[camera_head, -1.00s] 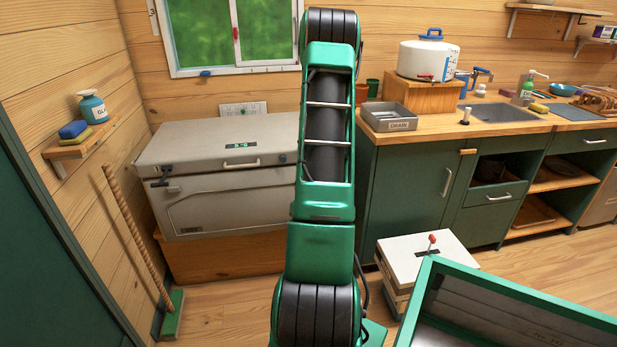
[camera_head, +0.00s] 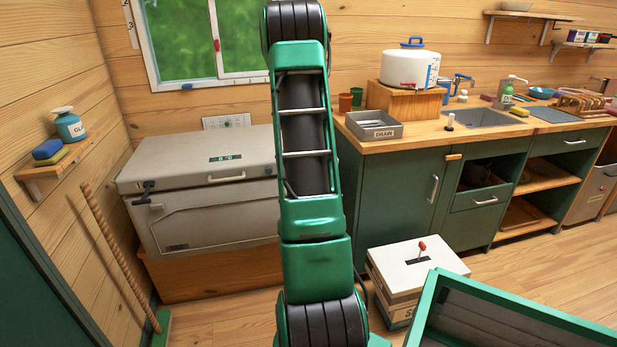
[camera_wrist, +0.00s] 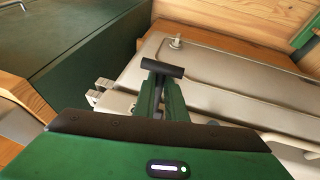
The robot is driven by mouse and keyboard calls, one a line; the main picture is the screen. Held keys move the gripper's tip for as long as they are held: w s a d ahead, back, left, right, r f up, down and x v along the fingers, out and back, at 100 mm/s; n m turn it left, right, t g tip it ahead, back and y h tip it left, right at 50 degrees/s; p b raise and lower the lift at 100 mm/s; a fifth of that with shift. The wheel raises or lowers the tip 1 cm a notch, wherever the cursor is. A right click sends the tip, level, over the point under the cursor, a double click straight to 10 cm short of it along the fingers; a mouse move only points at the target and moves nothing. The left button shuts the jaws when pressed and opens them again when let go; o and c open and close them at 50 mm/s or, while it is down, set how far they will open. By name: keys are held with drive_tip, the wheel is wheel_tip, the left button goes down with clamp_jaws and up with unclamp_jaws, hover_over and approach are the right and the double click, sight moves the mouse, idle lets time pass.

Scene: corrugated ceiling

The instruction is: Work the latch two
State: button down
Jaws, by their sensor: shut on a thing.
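The grey chest cooler (camera_head: 200,215) stands on a wooden base at the left of the head view, its lid (camera_head: 190,165) down. A dark latch (camera_head: 147,190) shows near its left front corner. The area at the cooler's right is hidden behind my arm. In the wrist view my gripper (camera_wrist: 163,98) is over the cooler's edge, its green fingers close together. They are shut on a black T-shaped latch handle (camera_wrist: 162,67), whose crossbar sticks out past the fingertips. A pale latch-like fitting (camera_wrist: 100,90) shows to the left. The gripper is hidden in the head view.
A green cabinet (camera_head: 400,205) with sink and counter stands right of the cooler. A white box with a red-knobbed lever (camera_head: 420,252) and a green open-topped bin (camera_head: 500,320) are on the floor at right. A broom (camera_head: 115,255) leans at left.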

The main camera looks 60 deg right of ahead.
drive_tip(key=shift+s+d+r, duration=0.25)
drive_tip(key=shift+s, duration=0.1)
drive_tip(key=c, duration=2.1)
unclamp_jaws()
drive_tip(key=shift+w+a, duration=0.1)
drive_tip(key=shift+w, duration=0.05)
drive_tip(key=shift+w+a+r, duration=0.1)
drive_tip(key=v, duration=1)
drive_tip(key=shift+a+r, duration=0.15)
drive_tip(key=shift+r, duration=0.15)
